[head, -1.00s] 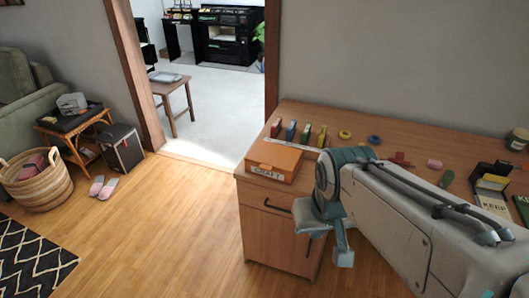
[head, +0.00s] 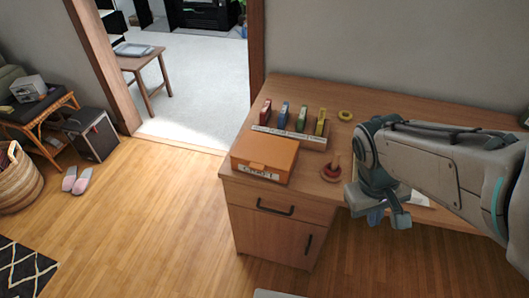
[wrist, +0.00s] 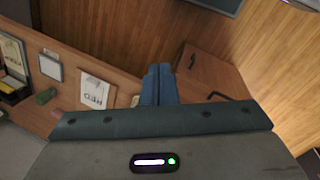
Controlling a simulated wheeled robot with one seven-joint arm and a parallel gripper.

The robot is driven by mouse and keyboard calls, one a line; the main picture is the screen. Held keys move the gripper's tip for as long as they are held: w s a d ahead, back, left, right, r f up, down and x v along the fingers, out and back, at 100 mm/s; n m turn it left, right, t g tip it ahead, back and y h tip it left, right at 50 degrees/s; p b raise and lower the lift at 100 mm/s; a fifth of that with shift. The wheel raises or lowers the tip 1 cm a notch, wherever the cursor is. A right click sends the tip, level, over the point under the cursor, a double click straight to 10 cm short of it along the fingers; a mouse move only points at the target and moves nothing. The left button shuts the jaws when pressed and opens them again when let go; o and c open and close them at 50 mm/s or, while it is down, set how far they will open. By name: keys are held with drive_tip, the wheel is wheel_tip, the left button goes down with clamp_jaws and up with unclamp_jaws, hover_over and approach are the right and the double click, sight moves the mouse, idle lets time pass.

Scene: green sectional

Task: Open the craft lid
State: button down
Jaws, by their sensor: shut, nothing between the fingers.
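The craft box (head: 264,157) is an orange box with a white "CRAFT" label on its front. It sits at the left front corner of the wooden desk (head: 390,103) in the head view, and its lid looks closed. My gripper (head: 378,218) is to the right of the box, near the desk's front edge, apart from the box and pointing down. In the wrist view its two blue fingers (wrist: 159,72) are together with nothing between them. The box cannot be made out in the wrist view.
A rack of coloured items (head: 290,132) stands behind the box. A round red-and-wood object (head: 332,170) lies between box and gripper. A drawer handle (head: 275,207) is below the box. Books and cards (wrist: 97,92) lie on the desk.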

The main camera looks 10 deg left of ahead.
drive_tip(key=w+a+f+n+t+h+b, duration=0.7)
drive_tip(key=w+f+n+h, duration=0.25)
drive_tip(key=f+n, duration=0.35)
drive_tip(key=a+f+n+t+y+b, duration=0.2)
drive_tip(key=a+f+n+t+y, duration=0.25)
drive_tip(key=a+n+t, duration=0.55)
drive_tip(key=a+f+n+t+y+b, duration=0.2)
drive_tip(key=a+f+n+t+y, duration=0.4)
drive_tip(key=a, duration=0.9)
drive_tip(key=w+r, duration=0.1)
drive_tip(key=w, duration=0.2)
drive_tip(key=w+d+r+g, duration=0.1)
drive_tip(key=w+r, duration=0.1)
drive_tip(key=w+r+n+g+h, duration=0.1)
drive_tip(key=w, duration=0.2)
drive_tip(key=shift+w+d+r, duration=0.3)
drive_tip(key=shift+d, duration=0.05)
